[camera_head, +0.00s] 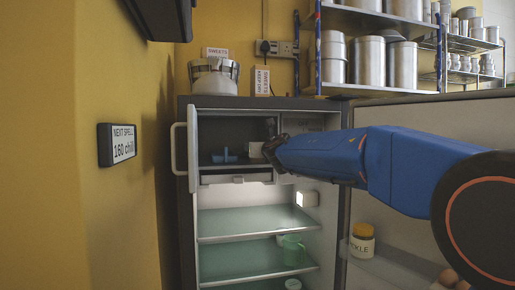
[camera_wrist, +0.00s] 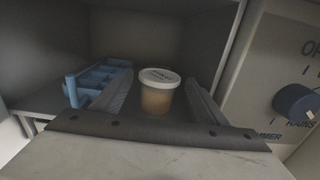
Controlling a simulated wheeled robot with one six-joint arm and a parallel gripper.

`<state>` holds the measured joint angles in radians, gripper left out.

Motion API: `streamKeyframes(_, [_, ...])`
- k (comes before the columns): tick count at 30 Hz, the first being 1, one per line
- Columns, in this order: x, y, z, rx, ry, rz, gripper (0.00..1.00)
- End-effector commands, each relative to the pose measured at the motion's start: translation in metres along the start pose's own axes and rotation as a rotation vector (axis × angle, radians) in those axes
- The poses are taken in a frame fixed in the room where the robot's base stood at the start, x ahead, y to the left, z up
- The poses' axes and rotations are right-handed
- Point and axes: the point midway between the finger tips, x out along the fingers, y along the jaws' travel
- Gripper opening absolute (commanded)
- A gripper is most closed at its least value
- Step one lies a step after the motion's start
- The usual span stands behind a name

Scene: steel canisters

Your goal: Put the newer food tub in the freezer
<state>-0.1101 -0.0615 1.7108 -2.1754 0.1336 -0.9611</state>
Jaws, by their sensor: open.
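A food tub (camera_wrist: 157,97) with a white lid and tan contents is upright inside the freezer compartment (camera_head: 222,133) at the top of the fridge. The lid has writing that is too small to read. In the wrist view my open gripper (camera_wrist: 158,82) has one dark finger on each side of the tub, with gaps showing. In the head view my gripper (camera_head: 268,150) reaches into the compartment from the right, and a pale piece of the tub (camera_head: 256,150) shows at its tip.
A blue ice tray (camera_wrist: 98,80) lies left of the tub. The freezer flap (camera_head: 192,150) stands open at left. Below are glass shelves (camera_head: 240,222) with a green cup (camera_head: 293,250). The open fridge door (camera_head: 400,265) at right holds a pickle jar (camera_head: 362,240) and eggs.

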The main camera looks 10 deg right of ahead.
Motion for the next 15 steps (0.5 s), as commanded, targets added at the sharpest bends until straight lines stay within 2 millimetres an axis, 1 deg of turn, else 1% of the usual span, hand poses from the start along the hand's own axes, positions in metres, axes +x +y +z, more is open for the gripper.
streamKeyframes(1, [-0.010, 0.000, 0.001, 0.000, -0.001, 0.000, 0.67])
streamKeyframes(3, [-0.022, 0.000, 0.001, 0.000, -0.001, 0.000, 0.67])
streamKeyframes(9, [-0.052, 0.000, 0.001, 0.001, -0.001, 0.000, 0.67])
streamKeyframes(15, [-0.071, 0.000, 0.000, 0.000, 0.000, 0.001, 0.67])
